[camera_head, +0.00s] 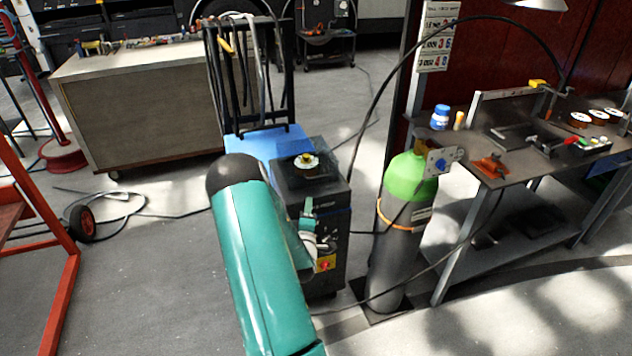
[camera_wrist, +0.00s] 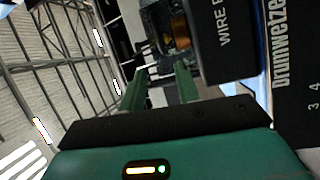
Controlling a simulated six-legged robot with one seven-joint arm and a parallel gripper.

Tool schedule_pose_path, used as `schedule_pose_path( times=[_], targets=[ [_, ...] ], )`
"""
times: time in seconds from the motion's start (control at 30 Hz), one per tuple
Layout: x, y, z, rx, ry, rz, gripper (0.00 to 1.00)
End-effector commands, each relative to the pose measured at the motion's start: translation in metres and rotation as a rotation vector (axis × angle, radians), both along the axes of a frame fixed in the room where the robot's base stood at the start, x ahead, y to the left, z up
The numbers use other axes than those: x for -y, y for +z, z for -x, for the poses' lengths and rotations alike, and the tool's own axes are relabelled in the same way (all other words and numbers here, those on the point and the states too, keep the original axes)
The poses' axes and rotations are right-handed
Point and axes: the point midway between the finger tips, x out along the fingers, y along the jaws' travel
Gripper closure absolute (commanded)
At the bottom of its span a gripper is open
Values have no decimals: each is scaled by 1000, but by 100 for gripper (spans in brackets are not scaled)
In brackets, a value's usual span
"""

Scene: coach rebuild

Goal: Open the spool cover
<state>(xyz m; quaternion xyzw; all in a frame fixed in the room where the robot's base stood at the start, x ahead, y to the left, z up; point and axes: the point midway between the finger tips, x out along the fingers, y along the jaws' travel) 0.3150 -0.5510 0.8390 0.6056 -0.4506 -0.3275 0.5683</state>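The spool cover (camera_head: 325,182) looks like a smoky, see-through box on top of a dark welding machine (camera_head: 331,262). A wire spool (camera_head: 306,163) with a yellow centre shows through it, and the cover looks closed. My gripper (camera_head: 308,225) is at the machine's front, below the cover, partly hidden by my teal arm. In the wrist view the two green fingers of my gripper (camera_wrist: 161,68) stand apart, with nothing clearly between them. The machine (camera_wrist: 222,40), lettered "WIRE", is close on the right, and a brownish spool (camera_wrist: 180,30) shows beyond the fingertips. I cannot tell whether a finger touches the cover.
A green-topped gas cylinder (camera_head: 408,200) stands right of the machine, with a hose arching over. A workbench (camera_head: 515,165) with tools is further right. A wooden cabinet (camera_head: 140,110) is at back left, and a red frame (camera_head: 55,310) at left. Cables lie on the floor.

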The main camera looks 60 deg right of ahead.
Motion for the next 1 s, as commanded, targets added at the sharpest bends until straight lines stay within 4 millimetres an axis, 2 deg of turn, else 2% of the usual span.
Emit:
schedule_pose_path(
  times=[0.03,0.1,0.23,0.37,0.8,1.0],
  targets=[
    [2,-7,9,-21,-9,28,68],
    [3,-10,16,-40,-15,58,68],
    [9,-9,16,-47,-17,75,68],
    [25,-5,10,-44,-18,75,68],
    [102,9,-22,-43,-16,73,68],
    [124,12,-32,-44,-15,72,68]
  ],
)
